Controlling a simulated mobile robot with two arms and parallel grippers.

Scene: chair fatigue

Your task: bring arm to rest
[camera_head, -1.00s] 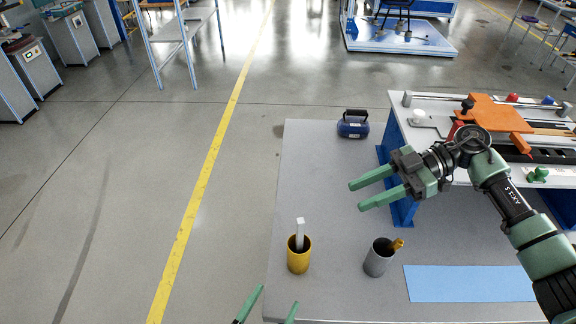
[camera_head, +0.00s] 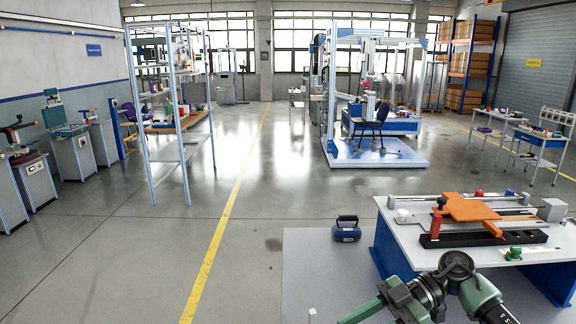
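My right arm comes in at the bottom right, and its gripper (camera_head: 362,312) is at the bottom edge, over the grey table (camera_head: 310,265). One green finger shows, pointing left. The rest of the gripper is cut off, so its opening cannot be told. My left gripper is out of view. The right wrist is in front of the blue-legged fixture bench (camera_head: 400,250), which carries an orange plate (camera_head: 470,208) on rails.
A blue, black-handled object (camera_head: 346,229) stands on the table left of the bench. A chair (camera_head: 372,128) stands in a blue-framed rig behind. A blue shelf rack (camera_head: 178,150) stands at the left. The floor along the yellow line (camera_head: 225,215) is clear.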

